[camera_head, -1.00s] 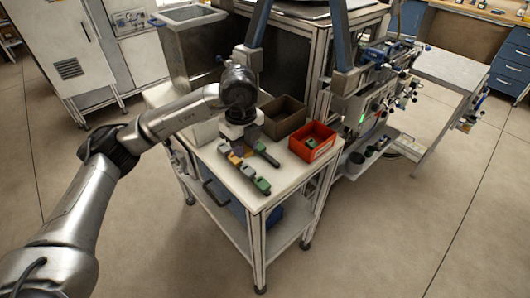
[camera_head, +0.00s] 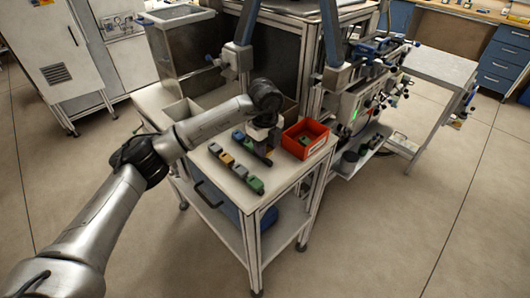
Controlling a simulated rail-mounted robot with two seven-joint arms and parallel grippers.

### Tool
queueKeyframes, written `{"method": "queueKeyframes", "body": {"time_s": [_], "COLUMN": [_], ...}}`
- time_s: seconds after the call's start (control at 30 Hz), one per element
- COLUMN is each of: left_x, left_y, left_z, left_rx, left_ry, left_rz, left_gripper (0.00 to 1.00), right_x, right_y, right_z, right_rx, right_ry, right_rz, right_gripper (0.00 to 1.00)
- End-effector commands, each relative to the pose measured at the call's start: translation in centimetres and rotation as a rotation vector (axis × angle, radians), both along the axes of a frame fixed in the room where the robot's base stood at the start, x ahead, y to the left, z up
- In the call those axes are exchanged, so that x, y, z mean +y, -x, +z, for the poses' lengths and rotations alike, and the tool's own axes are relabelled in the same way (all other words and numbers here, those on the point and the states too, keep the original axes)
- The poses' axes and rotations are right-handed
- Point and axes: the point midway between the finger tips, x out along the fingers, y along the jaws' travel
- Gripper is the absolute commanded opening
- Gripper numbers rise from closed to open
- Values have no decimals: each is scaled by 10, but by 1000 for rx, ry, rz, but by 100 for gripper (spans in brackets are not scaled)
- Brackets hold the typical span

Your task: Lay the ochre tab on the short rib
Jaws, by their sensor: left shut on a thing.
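My left arm reaches over the white-topped cart (camera_head: 290,178). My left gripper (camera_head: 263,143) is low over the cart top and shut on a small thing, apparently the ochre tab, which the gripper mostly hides. A dark bar (camera_head: 262,157) lies under and beside the gripper; whether they touch cannot be told. To its left is a row of small blocks: a grey one (camera_head: 215,149), an ochre one (camera_head: 227,160) and green ones (camera_head: 255,184). I cannot make out which piece is the short rib. My right gripper is out of view.
A red bin (camera_head: 308,139) with small items stands right of the gripper. A brown box behind is partly hidden by my wrist. A pale open box (camera_head: 184,113) stands at the cart's back left. The cart's front corner is clear.

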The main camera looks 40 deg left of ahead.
Motion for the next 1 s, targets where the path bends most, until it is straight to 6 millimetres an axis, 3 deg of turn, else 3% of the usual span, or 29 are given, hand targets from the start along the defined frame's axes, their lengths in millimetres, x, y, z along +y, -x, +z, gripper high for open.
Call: {"method": "queueKeyframes", "body": {"time_s": [0.13, 0.57, 0.6, 0.83, 1.0], "left_x": [0, 0, 0, 0, 0], "left_y": [0, 0, 0, 0, 0], "left_z": [-21, -25, -24, -24, -24], "left_rx": [1, 0, 0, 0, 0], "left_ry": [0, 0, 0, 0, 0], "left_rz": [0, 0, 0, 0, 0], "left_gripper": [9, 9, 33, 55, 56], "right_x": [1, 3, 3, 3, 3], "right_y": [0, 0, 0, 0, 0], "right_z": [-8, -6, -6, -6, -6], "right_rx": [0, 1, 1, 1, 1], "right_ry": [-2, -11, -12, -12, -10], "right_rz": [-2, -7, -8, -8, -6], "right_gripper": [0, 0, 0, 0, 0]}}
